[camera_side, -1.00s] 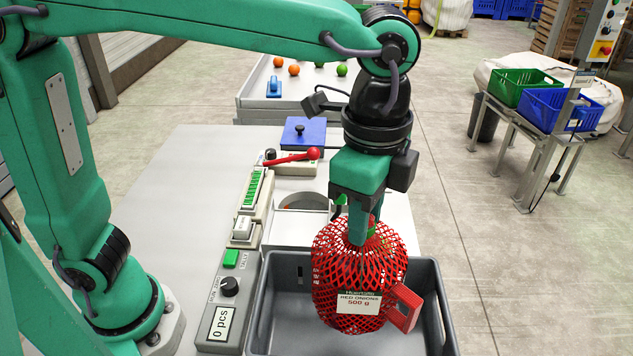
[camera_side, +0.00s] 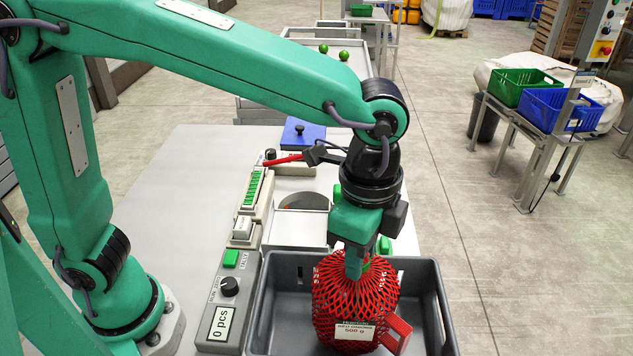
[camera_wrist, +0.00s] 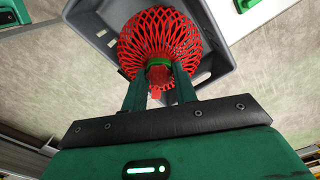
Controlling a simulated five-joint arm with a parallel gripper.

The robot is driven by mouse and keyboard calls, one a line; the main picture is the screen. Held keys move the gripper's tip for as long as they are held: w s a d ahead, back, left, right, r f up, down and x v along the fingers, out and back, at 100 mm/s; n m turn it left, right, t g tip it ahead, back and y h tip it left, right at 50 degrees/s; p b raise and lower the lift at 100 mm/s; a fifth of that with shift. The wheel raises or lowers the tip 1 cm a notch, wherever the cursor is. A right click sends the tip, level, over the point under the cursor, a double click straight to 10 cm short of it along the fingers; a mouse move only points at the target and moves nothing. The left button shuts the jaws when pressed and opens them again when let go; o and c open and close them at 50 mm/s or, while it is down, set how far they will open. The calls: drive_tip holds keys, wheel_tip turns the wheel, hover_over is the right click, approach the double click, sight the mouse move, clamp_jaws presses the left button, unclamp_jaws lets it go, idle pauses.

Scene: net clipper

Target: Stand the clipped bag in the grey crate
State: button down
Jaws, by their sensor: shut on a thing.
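The red net bag (camera_side: 352,305) hangs upright from my gripper (camera_side: 368,262), with a white label reading red onions, 500 g, and a red tag on its right side. My gripper is shut on the bag's neck, just at the green clip (camera_wrist: 157,63). The grey crate (camera_side: 440,300) stands on the table's front, and the bag is inside its walls. Whether the bag's bottom touches the crate floor is hidden. In the wrist view the bag (camera_wrist: 160,35) lies beyond both fingers, with the crate wall (camera_wrist: 230,30) around it.
A control box (camera_side: 225,310) showing 0 pcs runs along the crate's left side. Free crate floor shows left of the bag. Green and blue crates stand far right.

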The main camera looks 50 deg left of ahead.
drive_tip(key=shift+f, duration=1.9)
drive_tip(key=c, duration=1.1)
unclamp_jaws()
drive_tip(key=shift+f, duration=0.1)
wheel_tip(320, 180, up, 12)
drive_tip(key=shift+r, duration=0.2)
